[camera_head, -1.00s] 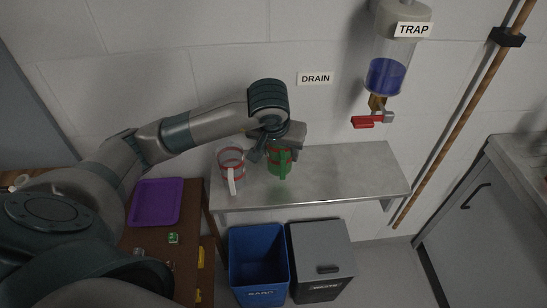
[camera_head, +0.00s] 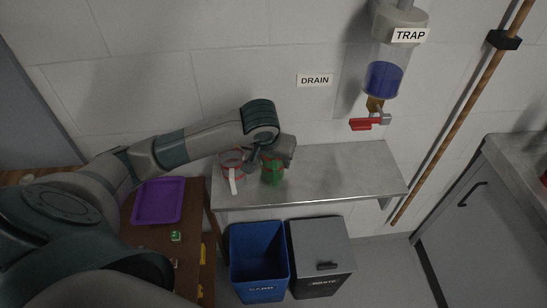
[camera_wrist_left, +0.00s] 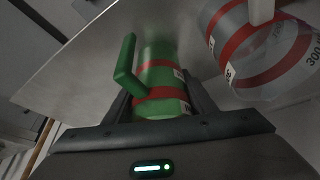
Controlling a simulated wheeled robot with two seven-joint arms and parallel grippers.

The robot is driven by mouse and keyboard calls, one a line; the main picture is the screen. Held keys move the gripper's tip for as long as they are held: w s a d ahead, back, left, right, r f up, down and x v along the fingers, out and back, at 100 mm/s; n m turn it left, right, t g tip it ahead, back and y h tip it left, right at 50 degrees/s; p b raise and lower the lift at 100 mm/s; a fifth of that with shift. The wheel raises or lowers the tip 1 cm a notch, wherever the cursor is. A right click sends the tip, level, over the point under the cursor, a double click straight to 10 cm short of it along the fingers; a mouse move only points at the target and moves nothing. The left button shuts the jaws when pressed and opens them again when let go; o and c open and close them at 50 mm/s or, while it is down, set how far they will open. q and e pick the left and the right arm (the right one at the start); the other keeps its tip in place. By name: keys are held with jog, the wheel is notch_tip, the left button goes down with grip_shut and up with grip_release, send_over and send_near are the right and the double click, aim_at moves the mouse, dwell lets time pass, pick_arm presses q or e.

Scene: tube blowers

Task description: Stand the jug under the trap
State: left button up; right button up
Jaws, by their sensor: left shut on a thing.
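A green jug (camera_head: 272,176) with red bands stands on the grey shelf; its upper part is hidden by my left gripper (camera_head: 277,158) in the head view. In the left wrist view the green jug (camera_wrist_left: 160,80) lies between my left fingers (camera_wrist_left: 160,108), which are shut on it; its green handle points up and left. A clear jug (camera_head: 232,161) with red bands and a white handle stands just left of it, and also shows in the left wrist view (camera_wrist_left: 262,60). The trap (camera_head: 384,80), a clear vessel of blue liquid with a red-handled tap, hangs on the wall at the right. My right gripper is out of view.
The shelf (camera_head: 345,178) is clear to the right, below the trap. A DRAIN label (camera_head: 314,80) is on the wall. Blue (camera_head: 258,255) and grey (camera_head: 322,255) bins stand below. A purple tray (camera_head: 158,200) is at left, a wooden pole (camera_head: 450,125) at right.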

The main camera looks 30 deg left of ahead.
pick_arm(q)
jog(key=shift+f, duration=0.4)
jog(key=shift+f, duration=0.25)
jog(key=o, duration=1)
jog(key=shift+o, duration=0.2)
jog(key=shift+r, duration=0.15)
